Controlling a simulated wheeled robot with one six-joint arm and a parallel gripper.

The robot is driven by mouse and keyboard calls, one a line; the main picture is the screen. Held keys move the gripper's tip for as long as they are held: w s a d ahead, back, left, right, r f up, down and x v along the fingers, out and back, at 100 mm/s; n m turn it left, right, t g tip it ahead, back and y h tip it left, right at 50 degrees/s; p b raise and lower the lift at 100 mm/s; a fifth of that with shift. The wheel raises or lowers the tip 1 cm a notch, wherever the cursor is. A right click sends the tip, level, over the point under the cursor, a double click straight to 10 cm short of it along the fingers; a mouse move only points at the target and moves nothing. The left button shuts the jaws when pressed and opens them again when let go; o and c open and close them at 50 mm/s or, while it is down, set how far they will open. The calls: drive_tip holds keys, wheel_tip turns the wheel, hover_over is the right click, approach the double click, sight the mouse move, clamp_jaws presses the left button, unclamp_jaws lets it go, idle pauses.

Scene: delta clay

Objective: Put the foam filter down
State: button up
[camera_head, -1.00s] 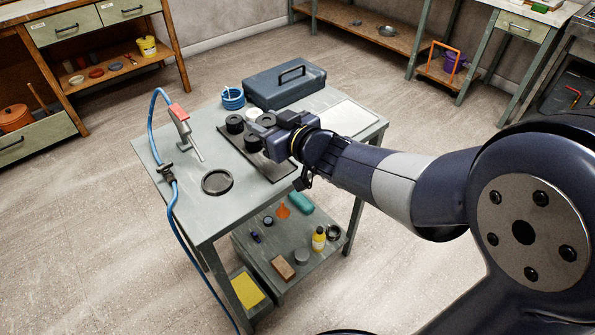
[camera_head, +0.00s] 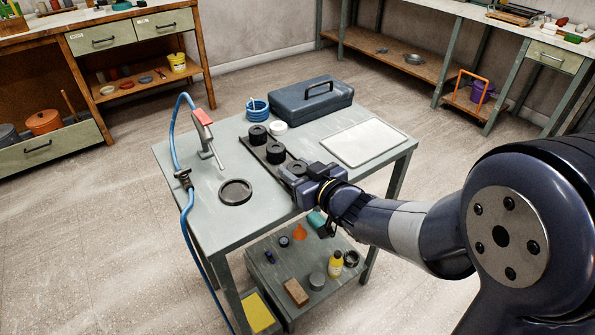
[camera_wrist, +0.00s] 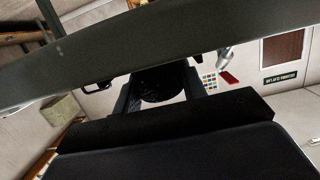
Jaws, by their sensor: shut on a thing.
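My gripper (camera_head: 299,178) is over the front end of a dark flat tray (camera_head: 263,163) on the grey table. It is shut on a dark round piece, which I take to be the foam filter (camera_wrist: 163,86). In the wrist view the piece sits between the two fingers. In the head view the gripper partly hides it, and I cannot tell whether its underside touches the tray. Two black cylinders, a farther one (camera_head: 257,136) and a nearer one (camera_head: 275,152), stand in a row on the tray behind it.
A white round piece (camera_head: 278,128), blue coil (camera_head: 258,110) and blue-grey toolbox (camera_head: 312,98) stand at the back. A pale flat panel (camera_head: 364,144) lies right. A dark ring (camera_head: 235,192) and red-topped stand (camera_head: 205,135) are left. Bare tabletop shows at the front left.

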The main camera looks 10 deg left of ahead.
drive_tip(key=shift+f, duration=0.2)
drive_tip(key=o, duration=1)
drive_tip(key=shift+r, duration=0.2)
drive_tip(key=shift+s+d+r, duration=0.1)
drive_tip(key=shift+d+r, duration=0.05)
drive_tip(key=p+v, duration=0.2)
drive_tip(key=v, duration=0.9)
drive_tip(key=shift+s+d, duration=0.2)
drive_tip(key=shift+d, duration=0.05)
